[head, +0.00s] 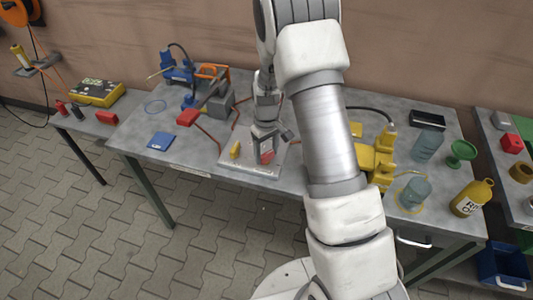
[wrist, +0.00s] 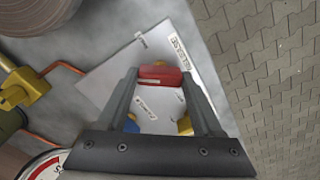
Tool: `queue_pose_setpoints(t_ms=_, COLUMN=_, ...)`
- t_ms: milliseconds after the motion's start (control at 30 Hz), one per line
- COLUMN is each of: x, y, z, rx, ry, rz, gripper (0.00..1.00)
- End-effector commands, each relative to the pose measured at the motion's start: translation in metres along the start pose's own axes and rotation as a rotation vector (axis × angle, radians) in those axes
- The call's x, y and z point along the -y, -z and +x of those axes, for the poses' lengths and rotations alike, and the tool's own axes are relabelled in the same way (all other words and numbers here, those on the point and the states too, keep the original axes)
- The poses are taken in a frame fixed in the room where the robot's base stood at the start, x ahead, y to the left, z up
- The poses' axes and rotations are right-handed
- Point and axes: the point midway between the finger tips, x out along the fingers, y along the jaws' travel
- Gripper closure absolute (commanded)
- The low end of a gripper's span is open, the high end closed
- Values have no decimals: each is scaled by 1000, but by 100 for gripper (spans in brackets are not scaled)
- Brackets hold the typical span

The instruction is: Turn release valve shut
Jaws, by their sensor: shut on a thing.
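A pale plate (head: 250,170) lies at the front edge of the middle workbench. It carries a red valve handle (head: 267,157) and a yellow handle (head: 235,150). My gripper (head: 265,152) points down over the plate and is shut on the red handle. In the wrist view the red handle (wrist: 160,76) sits between my fingertips (wrist: 160,80), beside a label (wrist: 183,54) that appears to read RELEASE. Parts of a blue piece (wrist: 131,124) and a yellow piece (wrist: 185,123) show behind my gripper. The valve body under the red handle is hidden.
A red-tipped lever (head: 188,117) and a blue pad (head: 161,141) are left of the plate. Paved floor (head: 150,240) lies open in front.

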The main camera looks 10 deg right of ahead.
Motion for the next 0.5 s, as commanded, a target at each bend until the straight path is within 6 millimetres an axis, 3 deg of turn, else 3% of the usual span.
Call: queue_pose_setpoints(t_ms=500, x=0, y=0, z=0, rx=0, ry=-1, rz=488, gripper=88)
